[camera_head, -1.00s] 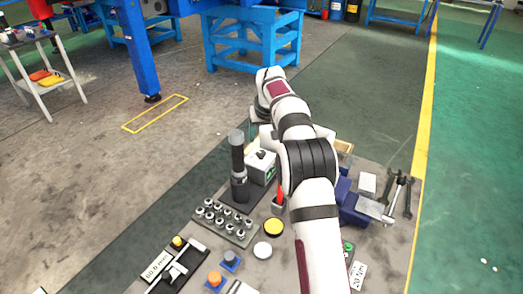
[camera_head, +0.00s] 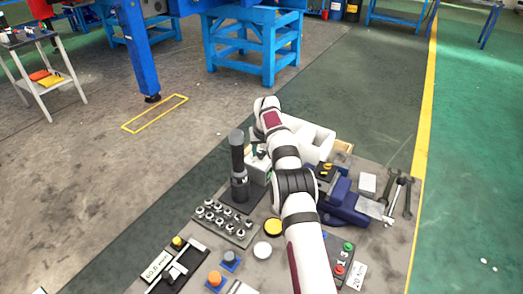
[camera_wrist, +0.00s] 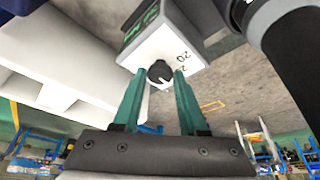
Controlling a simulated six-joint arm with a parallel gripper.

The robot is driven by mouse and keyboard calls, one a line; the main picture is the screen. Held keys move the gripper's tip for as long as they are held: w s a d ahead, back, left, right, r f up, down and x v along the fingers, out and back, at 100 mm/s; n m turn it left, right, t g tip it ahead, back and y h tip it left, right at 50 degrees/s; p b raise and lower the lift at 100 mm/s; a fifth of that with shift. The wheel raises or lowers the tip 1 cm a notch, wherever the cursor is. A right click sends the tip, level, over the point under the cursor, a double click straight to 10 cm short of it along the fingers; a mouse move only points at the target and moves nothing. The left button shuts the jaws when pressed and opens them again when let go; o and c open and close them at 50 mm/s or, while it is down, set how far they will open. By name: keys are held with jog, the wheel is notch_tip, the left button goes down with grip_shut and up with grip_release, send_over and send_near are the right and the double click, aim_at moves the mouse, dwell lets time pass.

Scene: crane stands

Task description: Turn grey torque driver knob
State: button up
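The torque driver is a small pale box with green markings (camera_head: 257,172), standing on the bench beside a dark upright cylinder. In the wrist view, its pale face (camera_wrist: 172,44) bears numbers including "20". A dark grey round knob (camera_wrist: 160,72) with a notch sticks out of that face. My gripper (camera_wrist: 159,75) has two green fingers, one on each side of the knob, with small gaps showing; contact is not clear. In the head view, my gripper (camera_head: 255,147) is just above the box, and the knob is largely hidden there.
The dark upright cylinder (camera_head: 238,165) stands close left of the box; it also looms top right in the wrist view (camera_wrist: 292,40). A rack of sockets (camera_head: 226,222), a yellow disc (camera_head: 273,227) and a blue vise (camera_head: 343,200) are nearby. A large white block (camera_head: 318,142) lies behind.

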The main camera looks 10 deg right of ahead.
grip_shut()
jog(key=m+h, duration=0.1)
jog(key=m, duration=0.2)
jog(key=shift+w+a, duration=0.1)
jog(key=shift+a, duration=0.1)
jog(key=shift+m+g+h, duration=0.3)
jog(key=shift+m+h, duration=0.1)
jog(key=shift+m, duration=0.6)
jog(key=o, duration=0.8)
grip_release()
jog(key=shift+c, duration=0.2)
jog(key=v, duration=1.5)
jog(key=shift+r, duration=0.4)
